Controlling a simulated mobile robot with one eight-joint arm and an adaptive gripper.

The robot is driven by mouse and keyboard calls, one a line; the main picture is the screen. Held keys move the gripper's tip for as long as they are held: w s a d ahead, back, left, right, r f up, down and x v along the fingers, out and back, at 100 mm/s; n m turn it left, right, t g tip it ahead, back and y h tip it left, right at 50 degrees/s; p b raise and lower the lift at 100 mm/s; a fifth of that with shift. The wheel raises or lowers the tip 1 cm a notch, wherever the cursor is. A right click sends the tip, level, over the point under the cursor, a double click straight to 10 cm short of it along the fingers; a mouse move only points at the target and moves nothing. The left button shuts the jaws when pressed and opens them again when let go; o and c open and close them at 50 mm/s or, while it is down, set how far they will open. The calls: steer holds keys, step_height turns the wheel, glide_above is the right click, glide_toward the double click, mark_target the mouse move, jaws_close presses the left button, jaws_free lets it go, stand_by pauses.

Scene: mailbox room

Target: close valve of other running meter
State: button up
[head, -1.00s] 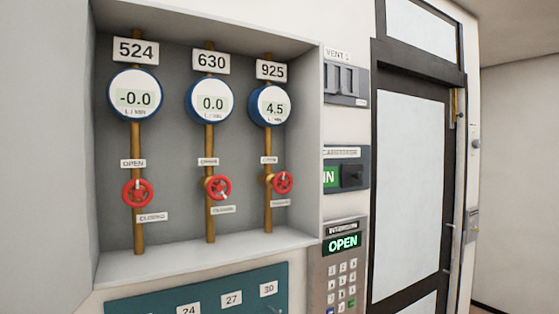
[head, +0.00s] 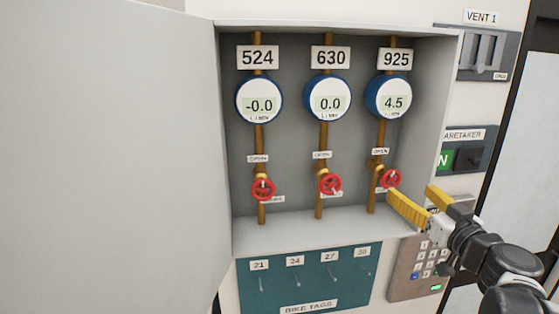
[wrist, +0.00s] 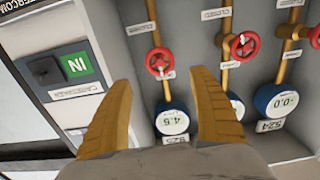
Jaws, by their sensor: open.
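Three meters hang in an open wall cabinet. Meter 925 (head: 389,97) on the right reads 4.5; meter 630 (head: 327,98) reads 0.0 and meter 524 (head: 259,99) reads -0.0. Each has a red wheel valve below it: the 925 valve (head: 391,179), the 630 valve (head: 330,184) and the 524 valve (head: 262,188). My gripper (head: 410,200), with yellow fingers, is open and empty, just right of and below the 925 valve. In the upside-down wrist view, the 925 valve (wrist: 160,63) lies beyond and between the open fingers (wrist: 160,105), apart from them.
The cabinet door (head: 110,150) stands open at left. The cabinet's lower ledge (head: 300,240) sits under the valves. A teal bike tags board (head: 310,285) is below. A keypad (head: 410,268), a caretaker switch (head: 465,158) and a vent panel (head: 485,52) are at right.

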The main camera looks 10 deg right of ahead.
mark_target(393, 178)
steer(key=w, duration=0.4)
steer(key=w+p, duration=0.1)
steer(key=w, duration=0.4)
steer(key=shift+w+a, duration=0.2)
steer(key=shift+w, duration=0.05)
steer(key=shift+s, duration=0.1)
steer(key=c, duration=1.1)
